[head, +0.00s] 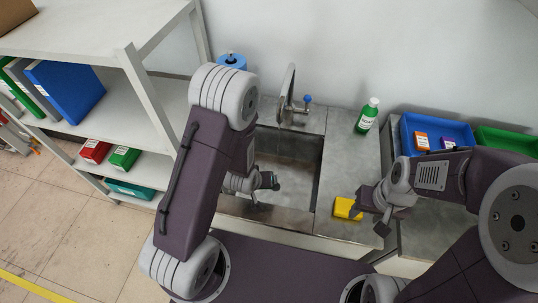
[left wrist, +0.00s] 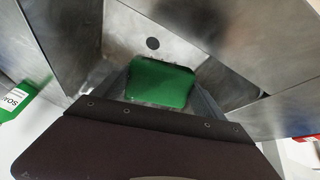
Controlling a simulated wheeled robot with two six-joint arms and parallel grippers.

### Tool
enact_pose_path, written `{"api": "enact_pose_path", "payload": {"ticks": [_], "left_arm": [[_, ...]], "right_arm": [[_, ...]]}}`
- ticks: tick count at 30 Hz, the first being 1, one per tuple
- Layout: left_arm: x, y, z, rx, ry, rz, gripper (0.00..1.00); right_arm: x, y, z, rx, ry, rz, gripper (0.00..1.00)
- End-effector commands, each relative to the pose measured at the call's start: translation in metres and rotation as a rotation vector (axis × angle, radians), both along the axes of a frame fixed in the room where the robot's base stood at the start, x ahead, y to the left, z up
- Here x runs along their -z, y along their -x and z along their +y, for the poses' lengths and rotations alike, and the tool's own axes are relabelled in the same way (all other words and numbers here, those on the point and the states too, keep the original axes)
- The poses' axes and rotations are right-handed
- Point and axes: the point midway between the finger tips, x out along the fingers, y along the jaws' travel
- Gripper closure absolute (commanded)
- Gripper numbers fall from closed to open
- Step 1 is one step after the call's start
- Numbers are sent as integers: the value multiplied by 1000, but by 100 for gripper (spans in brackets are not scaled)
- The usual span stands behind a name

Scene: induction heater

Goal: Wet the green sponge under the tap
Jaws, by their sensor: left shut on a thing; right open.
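The green sponge (left wrist: 160,82) shows in the left wrist view, between the fingers of my left gripper, which is shut on it. In the head view my left gripper (head: 264,186) is over the sink basin (head: 298,155), and the sponge cannot be made out there. The metal tap (head: 286,98), with a blue knob (head: 307,99), stands at the sink's back edge, behind and above my left gripper. No water stream is visible. My right gripper (head: 371,213) is open beside a yellow sponge (head: 346,208) on the counter.
A green soap bottle (head: 367,115) stands on the counter (head: 345,165) right of the sink. A blue bin (head: 437,126) with small boxes and a green bin (head: 505,140) are further right. A shelf unit (head: 135,75) stands left. The counter between bottle and yellow sponge is clear.

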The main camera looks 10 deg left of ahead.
Motion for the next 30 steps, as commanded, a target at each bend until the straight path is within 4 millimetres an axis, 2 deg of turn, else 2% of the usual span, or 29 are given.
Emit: {"api": "enact_pose_path", "payload": {"ticks": [1, 13, 18, 30], "left_arm": [[-7, 2, 0, 1, -1, 4, 51], [-17, 15, 1, 1, 1, 4, 51], [-25, 27, 2, 1, 0, 3, 51], [-24, 31, 2, 0, 1, 0, 51]], "right_arm": [[-13, 0, 0, 0, 0, 0, 50], [-62, 0, 0, 0, 0, 0, 50], [-81, 0, 0, 0, 0, 0, 50], [-82, 0, 0, 0, 0, 0, 50]]}}
